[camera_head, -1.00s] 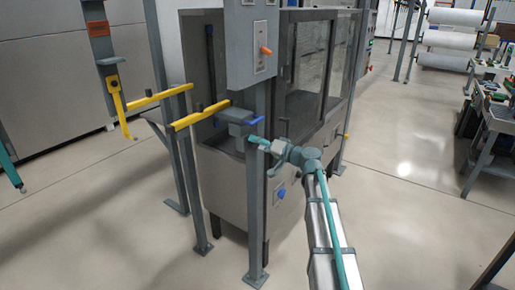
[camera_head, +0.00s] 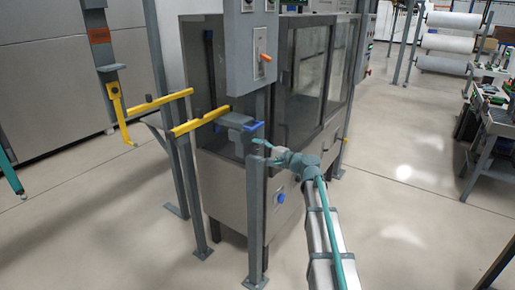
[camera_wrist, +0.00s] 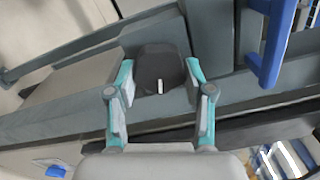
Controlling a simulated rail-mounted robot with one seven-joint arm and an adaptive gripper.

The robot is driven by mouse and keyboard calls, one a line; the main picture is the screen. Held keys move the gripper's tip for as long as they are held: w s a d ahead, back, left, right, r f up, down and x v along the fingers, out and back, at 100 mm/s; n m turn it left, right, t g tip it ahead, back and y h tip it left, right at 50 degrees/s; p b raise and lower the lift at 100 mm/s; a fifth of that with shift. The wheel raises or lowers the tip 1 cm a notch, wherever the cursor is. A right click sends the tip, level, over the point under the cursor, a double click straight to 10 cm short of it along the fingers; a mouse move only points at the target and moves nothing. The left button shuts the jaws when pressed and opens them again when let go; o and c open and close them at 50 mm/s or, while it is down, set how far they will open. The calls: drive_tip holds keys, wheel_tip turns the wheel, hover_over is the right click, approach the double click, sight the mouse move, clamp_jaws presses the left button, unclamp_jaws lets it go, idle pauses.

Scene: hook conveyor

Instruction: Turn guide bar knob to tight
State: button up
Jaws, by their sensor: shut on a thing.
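The guide bar knob (camera_wrist: 158,64) is dark and round with a white pointer mark, on a grey block in the wrist view. The mark points toward the bottom of that picture, at my palm. My gripper (camera_wrist: 160,76) has one teal finger on each side of the knob and is shut on it. The knob cannot be made out there.
A blue handle (camera_head: 253,127) sticks out just above my gripper; it also shows in the wrist view (camera_wrist: 272,45). A yellow guide bar (camera_head: 200,121) and the grey machine cabinet (camera_head: 232,190) stand to the left. Open floor (camera_head: 400,200) lies to the right.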

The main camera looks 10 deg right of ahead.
drive_tip(key=m+p, duration=0.2)
drive_tip(key=m, duration=0.1)
drive_tip(key=shift+m, duration=0.4)
drive_tip(key=m+p, duration=0.2)
drive_tip(key=m, duration=0.1)
drive_tip(key=shift+s+a+m, duration=0.1)
drive_tip(key=shift+s+m, duration=0.05)
drive_tip(key=shift+m, duration=0.15)
drive_tip(key=m+p, duration=0.3)
drive_tip(key=m, duration=0.1)
drive_tip(key=shift+p, duration=0.35)
drive_tip(key=shift+s+a+f+m+p, duration=0.1)
drive_tip(key=shift+f+m+p, duration=0.1)
drive_tip(key=shift+m+p, duration=1.15)
drive_tip(key=shift+m, duration=0.45)
drive_tip(key=o, duration=1.2)
drive_tip(key=shift+c, duration=0.2)
drive_tip(key=v, duration=1.2)
